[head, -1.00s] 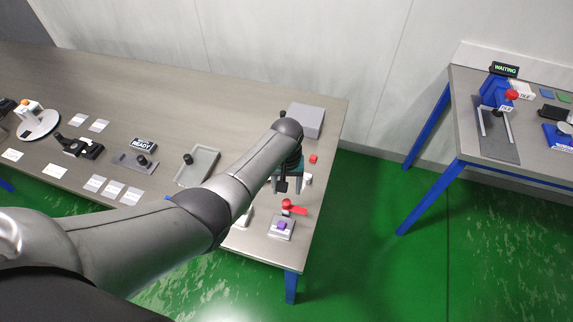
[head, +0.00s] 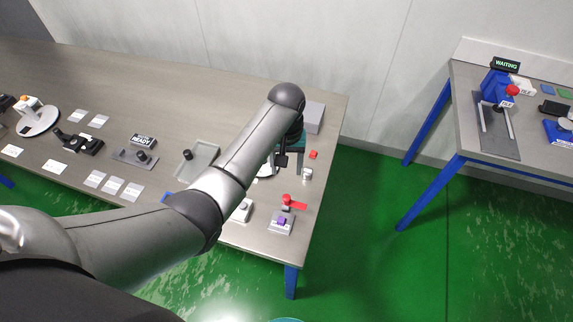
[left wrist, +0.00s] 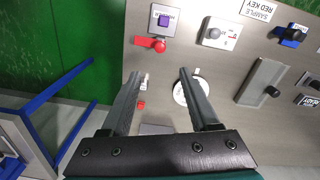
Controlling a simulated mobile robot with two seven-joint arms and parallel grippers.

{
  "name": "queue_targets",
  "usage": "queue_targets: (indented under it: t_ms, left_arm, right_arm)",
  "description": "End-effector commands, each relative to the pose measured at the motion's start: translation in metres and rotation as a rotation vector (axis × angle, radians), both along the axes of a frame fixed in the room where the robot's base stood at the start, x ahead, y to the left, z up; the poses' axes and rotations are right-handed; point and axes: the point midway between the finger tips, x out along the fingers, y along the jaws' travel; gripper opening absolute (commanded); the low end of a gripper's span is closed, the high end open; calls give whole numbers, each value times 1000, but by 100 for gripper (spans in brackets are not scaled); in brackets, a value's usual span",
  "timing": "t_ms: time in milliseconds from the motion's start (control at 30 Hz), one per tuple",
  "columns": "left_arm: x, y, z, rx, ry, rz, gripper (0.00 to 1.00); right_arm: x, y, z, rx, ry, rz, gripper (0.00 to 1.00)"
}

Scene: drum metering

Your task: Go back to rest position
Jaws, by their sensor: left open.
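My left arm reaches in from the left over the right end of the long table (head: 215,90) in the head view. My left gripper (head: 282,162) hangs above the table, partly hidden behind its own wrist. In the left wrist view the two fingers of the left gripper (left wrist: 158,82) are spread apart with nothing between them. A white round plate (left wrist: 190,92) lies below, beside and partly behind one finger. My right gripper is not seen.
A red lever (head: 292,202) and a purple button box (head: 281,224) sit near the table's right front corner. A grey box (head: 314,117) stands at the back right. A second table (head: 450,130) with a WAITING sign (head: 505,64) stands right, across green floor.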

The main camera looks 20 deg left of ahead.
Motion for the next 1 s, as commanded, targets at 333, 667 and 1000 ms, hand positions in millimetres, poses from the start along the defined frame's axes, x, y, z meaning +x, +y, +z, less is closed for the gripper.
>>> queue_targets:
  t_ms: [333,667,1000]
  left_arm:
    - [-2,0,-1,-1,-1,-4,62]
    - [-64,1,-21,-30,-78,-125,62]
    - [-157,18,-4,-18,-202,-279,62]
  right_arm:
    - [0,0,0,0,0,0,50]
    - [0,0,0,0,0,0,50]
    - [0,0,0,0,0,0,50]
